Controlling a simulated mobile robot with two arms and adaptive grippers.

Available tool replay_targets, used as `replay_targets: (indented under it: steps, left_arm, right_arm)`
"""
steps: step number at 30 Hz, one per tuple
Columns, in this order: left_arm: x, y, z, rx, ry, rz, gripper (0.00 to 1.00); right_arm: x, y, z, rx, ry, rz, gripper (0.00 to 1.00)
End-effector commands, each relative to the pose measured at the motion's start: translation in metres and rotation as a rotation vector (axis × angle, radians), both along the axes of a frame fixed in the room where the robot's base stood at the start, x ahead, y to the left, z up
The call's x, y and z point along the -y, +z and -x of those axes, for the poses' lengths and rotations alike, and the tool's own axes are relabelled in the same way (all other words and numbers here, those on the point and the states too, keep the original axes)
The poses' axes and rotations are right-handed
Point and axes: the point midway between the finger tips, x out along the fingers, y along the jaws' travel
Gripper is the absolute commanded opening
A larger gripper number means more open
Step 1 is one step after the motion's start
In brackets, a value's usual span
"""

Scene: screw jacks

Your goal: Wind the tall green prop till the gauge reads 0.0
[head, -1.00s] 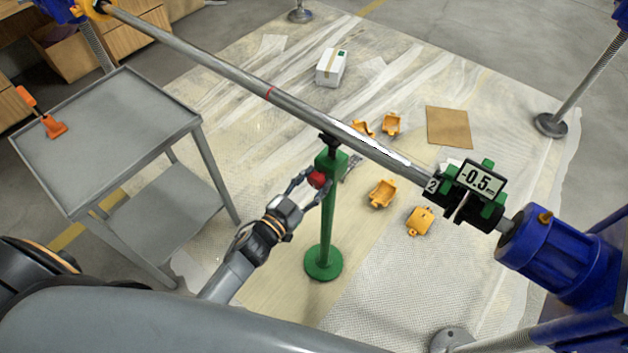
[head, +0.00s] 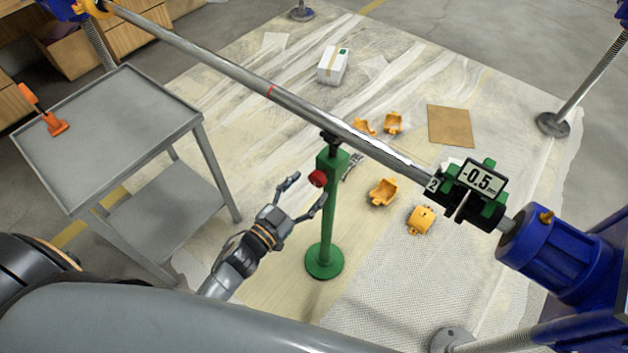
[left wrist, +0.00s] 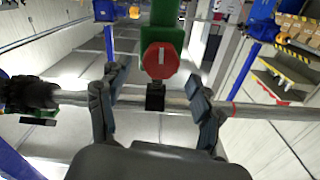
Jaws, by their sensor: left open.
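The tall green prop (head: 326,225) stands upright on a round base under the long metal pipe (head: 230,68), its dark head at the pipe. Its red knob (head: 318,178) faces my left gripper (head: 306,196). In the left wrist view the red knob (left wrist: 161,60) shows as an octagon with a pale mark, beyond and between the fingertips. My left gripper (left wrist: 158,88) is open and empty, its fingers apart from the knob. The gauge (head: 481,179) on the green clamp at the pipe's right reads -0.5. My right gripper is not in view.
A grey cart (head: 110,135) with an orange-handled tool (head: 48,115) stands at the left. Orange shells (head: 382,192), a white box (head: 332,66) and a brown sheet (head: 449,127) lie on the floor covering. A blue unit (head: 560,255) is at the pipe's right end.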

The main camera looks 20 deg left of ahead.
Motion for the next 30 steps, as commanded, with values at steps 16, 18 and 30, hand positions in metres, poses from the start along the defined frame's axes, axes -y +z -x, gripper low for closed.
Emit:
replay_targets:
  steps: [16,18,30]
  left_arm:
    - [-0.028,0.000,0.078,0.001,-0.001,-0.001,0.65]
    - [-0.028,0.000,0.079,0.001,-0.001,-0.002,0.65]
    - [-0.028,0.000,0.079,0.001,-0.001,-0.001,0.65]
  right_arm:
    - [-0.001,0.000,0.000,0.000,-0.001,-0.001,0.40]
    - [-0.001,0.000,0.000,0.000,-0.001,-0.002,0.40]
    - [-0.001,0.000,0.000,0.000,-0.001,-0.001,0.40]
